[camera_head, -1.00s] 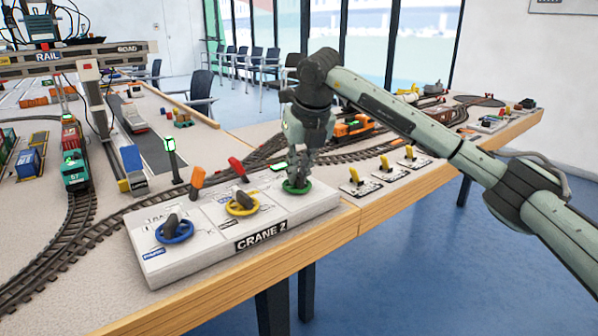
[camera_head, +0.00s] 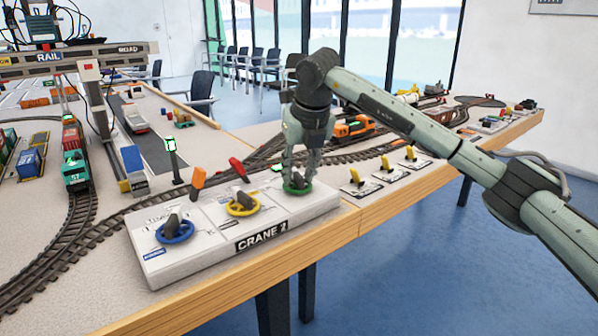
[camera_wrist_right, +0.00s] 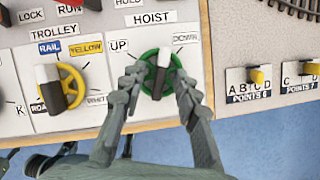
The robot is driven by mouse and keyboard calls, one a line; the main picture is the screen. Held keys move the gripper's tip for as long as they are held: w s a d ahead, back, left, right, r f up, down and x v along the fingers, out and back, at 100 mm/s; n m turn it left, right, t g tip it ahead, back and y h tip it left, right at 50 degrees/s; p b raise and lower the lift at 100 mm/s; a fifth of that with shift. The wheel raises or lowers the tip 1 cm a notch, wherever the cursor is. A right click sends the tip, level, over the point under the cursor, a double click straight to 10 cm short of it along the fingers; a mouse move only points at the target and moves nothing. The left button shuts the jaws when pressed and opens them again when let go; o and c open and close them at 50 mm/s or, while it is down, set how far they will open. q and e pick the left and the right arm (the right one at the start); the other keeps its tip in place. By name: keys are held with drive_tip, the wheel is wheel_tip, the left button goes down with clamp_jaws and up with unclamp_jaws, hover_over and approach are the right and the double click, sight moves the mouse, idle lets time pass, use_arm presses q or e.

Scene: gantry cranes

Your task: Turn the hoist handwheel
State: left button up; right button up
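The green hoist handwheel (camera_head: 297,187) is at the right end of the white CRANE 2 panel (camera_head: 318,208). In the right wrist view the handwheel (camera_wrist_right: 150,56) lies under the HOIST label, between UP and DOWN. My right gripper (camera_head: 298,180) points down at the wheel. In the right wrist view its fingers (camera_wrist_right: 158,82) are apart, one over each side of the rim, with the bar between them. A gap shows between the fingers and the bar. My left gripper is not in view.
A yellow trolley handwheel (camera_head: 242,204) and a blue handwheel (camera_head: 175,231) sit left on the panel. An orange lever (camera_head: 198,180) and a red lever (camera_head: 238,167) stand behind. Yellow points levers (camera_head: 356,177) are to the right. The gantry crane (camera_head: 50,60) stands at left.

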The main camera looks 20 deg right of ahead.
drive_tip(key=v, duration=1.2)
idle(0.7)
